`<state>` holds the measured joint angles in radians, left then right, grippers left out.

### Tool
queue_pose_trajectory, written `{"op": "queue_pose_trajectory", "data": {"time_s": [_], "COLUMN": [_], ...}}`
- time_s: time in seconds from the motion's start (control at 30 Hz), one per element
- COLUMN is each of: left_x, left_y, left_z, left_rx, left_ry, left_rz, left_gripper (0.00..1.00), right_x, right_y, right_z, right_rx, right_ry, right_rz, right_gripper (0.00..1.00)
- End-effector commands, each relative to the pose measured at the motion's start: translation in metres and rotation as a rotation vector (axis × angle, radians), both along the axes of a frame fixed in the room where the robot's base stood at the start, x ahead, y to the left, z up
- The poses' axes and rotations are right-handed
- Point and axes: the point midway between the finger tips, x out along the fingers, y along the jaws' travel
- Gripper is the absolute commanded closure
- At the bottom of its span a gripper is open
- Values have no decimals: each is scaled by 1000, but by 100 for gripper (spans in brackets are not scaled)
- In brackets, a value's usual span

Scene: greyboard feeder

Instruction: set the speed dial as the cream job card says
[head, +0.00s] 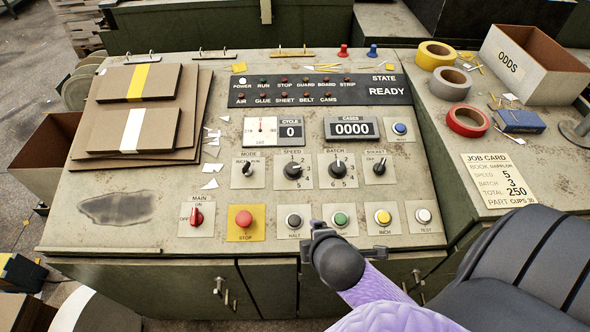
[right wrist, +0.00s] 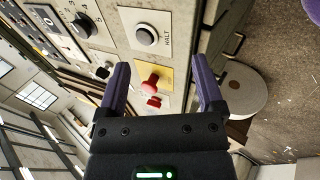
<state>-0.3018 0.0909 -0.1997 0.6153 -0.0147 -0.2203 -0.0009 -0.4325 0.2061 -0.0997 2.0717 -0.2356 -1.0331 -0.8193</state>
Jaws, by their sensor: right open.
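The cream job card (head: 497,181) lies on the right bench and reads speed 5, batch 3, total 250. The speed dial (head: 292,170) is a dark round knob with numbers around it, in the panel's middle row; I cannot read its setting surely. A dark knob that looks like it shows at the upper left of the right wrist view (right wrist: 85,24). My right gripper (head: 319,231) is over the lower button row, between the halt and green buttons, below and right of the speed dial. In the right wrist view it is open and empty (right wrist: 162,80). My left gripper is out of view.
The batch dial (head: 337,169) sits just right of the speed dial, the mode switch (head: 248,169) left of it. The halt button (head: 293,221) and red stop button (head: 244,219) are below. Cardboard sheets (head: 140,100) cover the panel's left. The state display (head: 385,91) reads READY.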

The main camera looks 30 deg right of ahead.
Motion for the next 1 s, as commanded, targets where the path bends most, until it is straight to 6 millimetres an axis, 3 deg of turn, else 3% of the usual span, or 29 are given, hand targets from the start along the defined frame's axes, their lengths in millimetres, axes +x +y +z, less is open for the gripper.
{"op": "queue_pose_trajectory", "data": {"time_s": [0.17,0.3,0.43,0.57,0.8,1.0], "left_x": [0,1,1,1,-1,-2], "left_y": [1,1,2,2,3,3], "left_z": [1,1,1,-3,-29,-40], "left_rx": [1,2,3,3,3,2], "left_ry": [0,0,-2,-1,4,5], "left_rz": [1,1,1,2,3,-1], "left_gripper": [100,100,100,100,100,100], "right_x": [46,79,96,107,158,185], "right_y": [-31,-50,-58,-60,-69,-73], "right_z": [9,12,12,7,-18,-27], "right_rx": [-527,-1047,-1409,-1519,-1515,-1513], "right_ry": [-60,-42,-4,9,9,8], "right_rz": [484,902,1175,1254,1251,1252], "right_gripper": [14,14,14,14,14,14]}}
